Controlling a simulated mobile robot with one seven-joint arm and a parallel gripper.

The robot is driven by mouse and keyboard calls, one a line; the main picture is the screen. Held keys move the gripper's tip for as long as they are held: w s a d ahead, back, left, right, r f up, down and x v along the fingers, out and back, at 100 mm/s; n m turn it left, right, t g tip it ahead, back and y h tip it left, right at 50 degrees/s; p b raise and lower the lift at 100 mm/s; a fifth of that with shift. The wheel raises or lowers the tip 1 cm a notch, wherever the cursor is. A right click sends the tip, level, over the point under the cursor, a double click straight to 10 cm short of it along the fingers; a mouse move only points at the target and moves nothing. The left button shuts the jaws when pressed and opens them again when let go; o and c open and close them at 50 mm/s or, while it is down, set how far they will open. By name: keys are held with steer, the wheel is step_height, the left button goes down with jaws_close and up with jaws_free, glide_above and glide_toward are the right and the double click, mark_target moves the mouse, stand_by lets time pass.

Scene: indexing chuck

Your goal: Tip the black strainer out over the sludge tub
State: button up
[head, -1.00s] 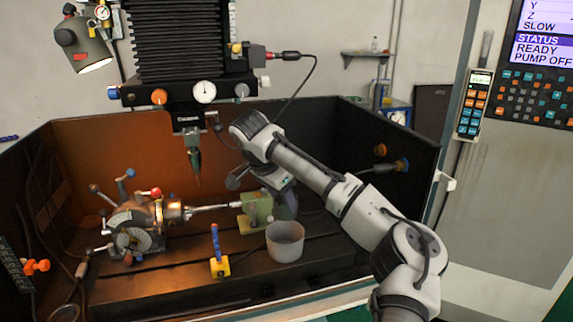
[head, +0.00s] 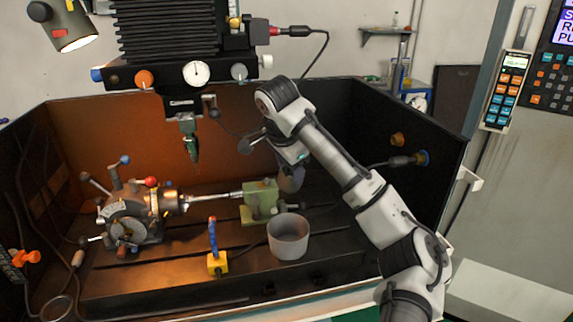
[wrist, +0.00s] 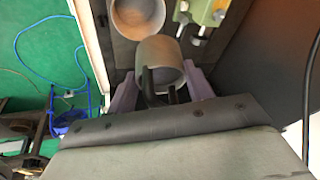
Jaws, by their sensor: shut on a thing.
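My gripper (head: 290,156) hangs above the table, behind and above the grey round tub (head: 289,240). It is shut on the black handle of a cup-shaped strainer (head: 291,181). In the wrist view the strainer (wrist: 164,52) sits between the pale purple fingers of my gripper (wrist: 162,88). Its body looks grey-brown, with a pale inside, and its mouth faces partly toward the wrist camera. The tub also shows in the wrist view (wrist: 138,16), open and just beyond the strainer, with a brownish inside. I cannot tell what the strainer holds.
A green tailstock (head: 260,200) stands left of the strainer, with the indexing chuck (head: 135,218) farther left. A yellow block with a blue post (head: 216,262) is left of the tub. The spindle (head: 188,140) hangs above; dark enclosure walls (head: 420,150) stand right.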

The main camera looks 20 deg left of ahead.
steer(key=shift+s+d+f+y, duration=0.1)
steer(key=shift+d+f+y, duration=0.2)
steer(key=shift+y, duration=0.4)
steer(key=shift+d+f+m+t+y+b, duration=0.3)
steer(key=shift+d+y+b, duration=0.05)
steer(key=shift+y+b, duration=0.4)
steer(key=d+f+m+t+y+b, duration=0.3)
steer(key=f+m+t+y+b, duration=0.2)
steer(key=y+b, duration=1)
steer(key=shift+s+f+t+b, duration=0.3)
steer(key=shift+f+t+b, duration=0.8)
steer(key=shift+b, duration=3.65)
steer(key=shift+d+f, duration=0.1)
steer(key=shift+f, duration=0.1)
steer(key=shift+r, duration=0.1)
